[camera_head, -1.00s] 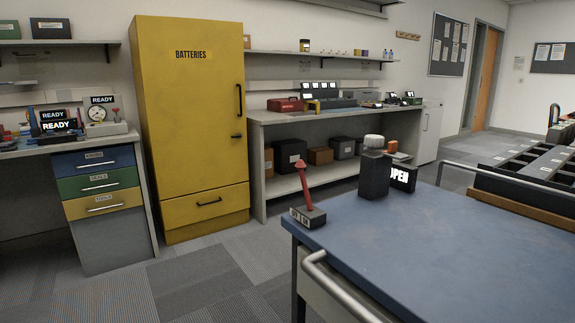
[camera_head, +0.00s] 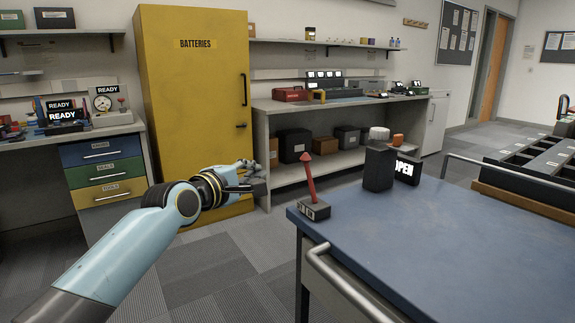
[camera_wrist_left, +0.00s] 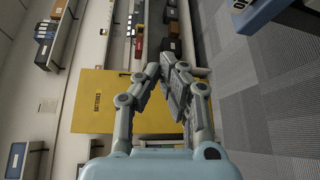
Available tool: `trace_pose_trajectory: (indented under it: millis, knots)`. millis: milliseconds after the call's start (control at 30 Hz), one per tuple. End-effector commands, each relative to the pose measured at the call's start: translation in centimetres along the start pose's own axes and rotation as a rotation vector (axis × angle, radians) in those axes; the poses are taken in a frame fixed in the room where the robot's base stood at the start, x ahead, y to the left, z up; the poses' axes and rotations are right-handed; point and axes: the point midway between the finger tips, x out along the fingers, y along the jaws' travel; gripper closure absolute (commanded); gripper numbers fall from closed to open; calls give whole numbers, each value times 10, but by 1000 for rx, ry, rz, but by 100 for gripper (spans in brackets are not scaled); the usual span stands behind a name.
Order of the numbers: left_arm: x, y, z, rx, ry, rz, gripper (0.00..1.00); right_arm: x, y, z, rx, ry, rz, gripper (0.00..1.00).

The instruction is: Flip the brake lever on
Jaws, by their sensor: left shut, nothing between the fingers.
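The red brake lever (camera_head: 309,178) stands on a small dark base (camera_head: 314,208) at the near left corner of the blue cart top (camera_head: 430,235). It leans slightly to the left, and lettering on the base is too small to read surely. My left gripper (camera_head: 254,174) is left of the lever, out over the floor, apart from it and from the cart. The left wrist view shows its fingers (camera_wrist_left: 160,70) closed together at the tips with nothing between them. The lever does not clearly show in that view. My right gripper is not in view.
A dark block with a white knob (camera_head: 379,168) and an OPEN sign (camera_head: 406,171) stand behind the lever on the cart. A metal handle rail (camera_head: 340,285) runs along the cart's near edge. A yellow cabinet (camera_head: 190,100) stands behind my left arm.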

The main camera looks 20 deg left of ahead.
Motion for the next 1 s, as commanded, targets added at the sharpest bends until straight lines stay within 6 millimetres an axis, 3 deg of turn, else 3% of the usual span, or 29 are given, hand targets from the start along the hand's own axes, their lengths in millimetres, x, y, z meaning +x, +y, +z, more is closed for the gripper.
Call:
trace_pose_trajectory:
  millis: [100, 533, 1000]
  knots:
    - [0, 14, 4, -28, -10, 23, 100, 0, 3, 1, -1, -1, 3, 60]
    - [10, 12, 3, -27, -9, 22, 100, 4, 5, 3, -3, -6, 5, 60]
    - [103, 11, 4, -27, -9, 20, 100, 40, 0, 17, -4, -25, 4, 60]
